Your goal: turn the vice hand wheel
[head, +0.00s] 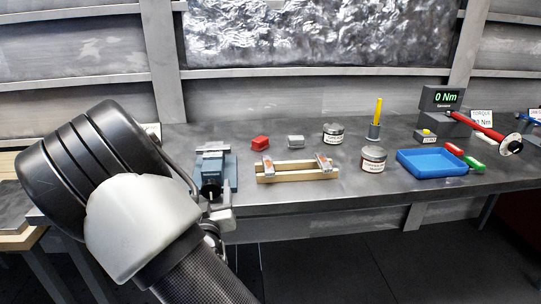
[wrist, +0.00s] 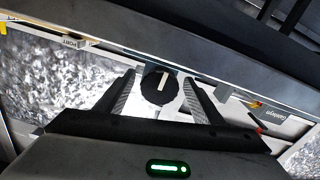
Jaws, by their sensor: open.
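The blue-grey vice (head: 228,170) stands at the front edge of the bench, left of centre in the head view. Its black round hand wheel (head: 210,188) faces forward and is partly hidden by my gripper and arm. In the wrist view the hand wheel (wrist: 159,88) is a dark disc with a pale bar on its face. My gripper (wrist: 155,82) is open, with one finger on each side of the wheel. A gap shows between each finger and the wheel. In the head view my gripper (head: 219,212) is low in front of the vice.
Right of the vice are a wooden rack (head: 295,176), red block (head: 260,143), grey block (head: 296,142), tins (head: 373,160), blue tray (head: 432,163) and a red torque wrench (head: 470,125) by a 0 Nm display (head: 441,98). The bench front right of the vice is clear.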

